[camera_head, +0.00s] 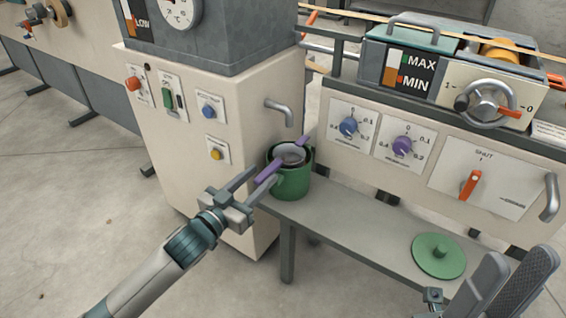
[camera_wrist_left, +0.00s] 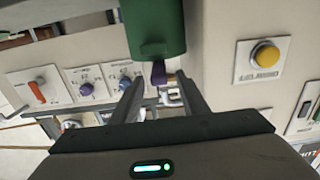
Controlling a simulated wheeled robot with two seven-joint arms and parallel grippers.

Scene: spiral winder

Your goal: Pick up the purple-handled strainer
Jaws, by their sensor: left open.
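The purple-handled strainer (camera_head: 291,154) rests in the top of a green mug (camera_head: 292,185), its handle sticking out over the rim toward the lower left. My left gripper (camera_head: 266,178) is open, with its fingers close to the handle's outer end. In the left wrist view the purple handle end (camera_wrist_left: 158,72) shows between the two finger tips (camera_wrist_left: 157,88), below the green mug (camera_wrist_left: 155,28); I see no grip on it. My right gripper (camera_head: 508,283) is at the lower right, its fingers apart and empty, partly cut off by the frame.
The mug stands at the left end of a grey shelf (camera_head: 350,215), beside a cream machine cabinet (camera_head: 240,120) with buttons and a bent handle. A green disc with a knob (camera_head: 438,256) lies further right. A control panel with dials (camera_head: 375,137) rises behind. The shelf's middle is clear.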

